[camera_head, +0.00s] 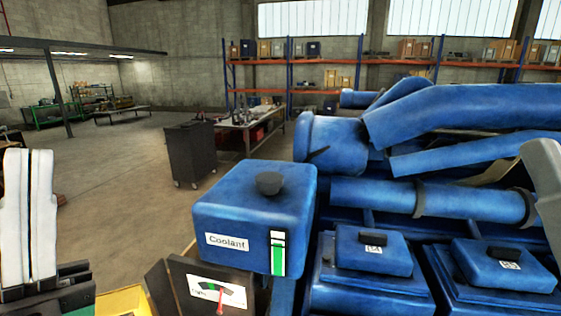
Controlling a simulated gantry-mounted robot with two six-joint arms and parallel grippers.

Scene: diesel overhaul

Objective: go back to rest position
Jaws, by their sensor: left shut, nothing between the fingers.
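My left gripper (28,158) stands at the left edge with its pale fingers pointing up. The fingers are together with only a thin dark line between them, and nothing is held. It is apart from the blue engine (450,110) and left of the blue coolant tank (230,200). A grey rounded piece (545,185) at the right edge looks like part of my right arm or gripper. It is cut off by the frame, so its fingers cannot be made out.
The coolant tank has a black cap (269,184). A gauge box (215,290) and a yellow container (122,302) are at the bottom, close to my left gripper. Blue covers (372,250) fill the lower right. A dark cabinet (191,153) stands farther back. Open floor lies at left.

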